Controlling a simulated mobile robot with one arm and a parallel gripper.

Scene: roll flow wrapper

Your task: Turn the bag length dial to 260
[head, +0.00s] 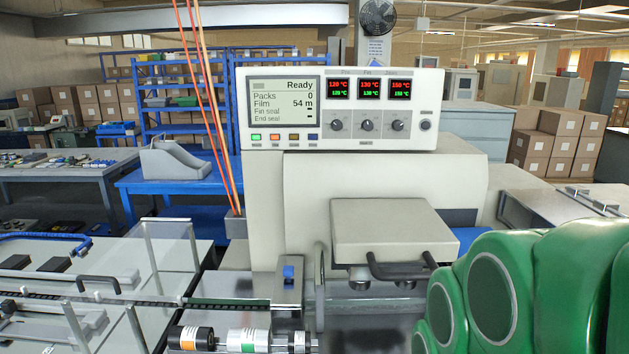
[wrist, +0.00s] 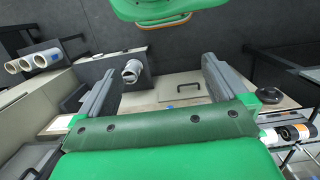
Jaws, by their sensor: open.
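I cannot read a bag length label or the value 260 on any dial. The control panel (head: 340,140) faces me in the head view, with a screen (head: 284,100) reading Ready, Packs 0 and Film 54 m. Three small dark knobs, left (head: 337,125), middle (head: 367,125) and right (head: 398,125), sit under red and green temperature displays. A black round knob or wheel (wrist: 269,95) shows right of my gripper in the wrist view. My gripper (wrist: 160,82) is open, its two grey fingers wide apart with nothing between them held. It is not visible in the head view.
A boxy beige housing (head: 392,228) with a black handle juts out below the panel. Labelled rollers (head: 248,341) lie at the bottom, beside a clear-guarded conveyor (head: 150,300) on the left. My green arm fills the lower right of the head view. Orange cords hang left of the panel.

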